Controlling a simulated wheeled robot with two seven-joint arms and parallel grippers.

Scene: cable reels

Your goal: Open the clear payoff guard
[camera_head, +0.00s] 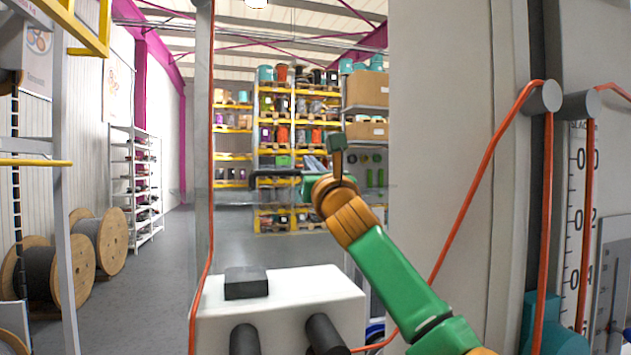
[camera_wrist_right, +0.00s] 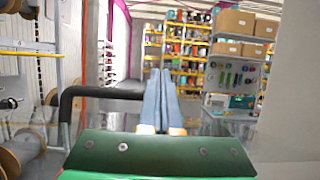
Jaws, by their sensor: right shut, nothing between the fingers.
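The clear payoff guard (camera_head: 236,193) is a faint see-through pane between the grey post and the pale cabinet wall in the head view. Its outline is hard to make out. A black bar handle (camera_head: 275,173) is at its middle; the handle also shows as a bent bar in the right wrist view (camera_wrist_right: 98,92). My right gripper (camera_head: 314,166) is at the handle's right end. In the right wrist view its blue-grey fingers (camera_wrist_right: 156,92) are together and empty, with the bar to their left. Whether they touch the bar I cannot tell. My left gripper is out of view.
A white box (camera_head: 290,296) with a dark block (camera_head: 246,283) on top and dark rollers stands below. Orange cable (camera_head: 548,220) runs over grey rollers at right and along the post (camera_head: 203,130). Wooden reels (camera_head: 98,240) stand at left; shelves (camera_head: 290,130) are behind.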

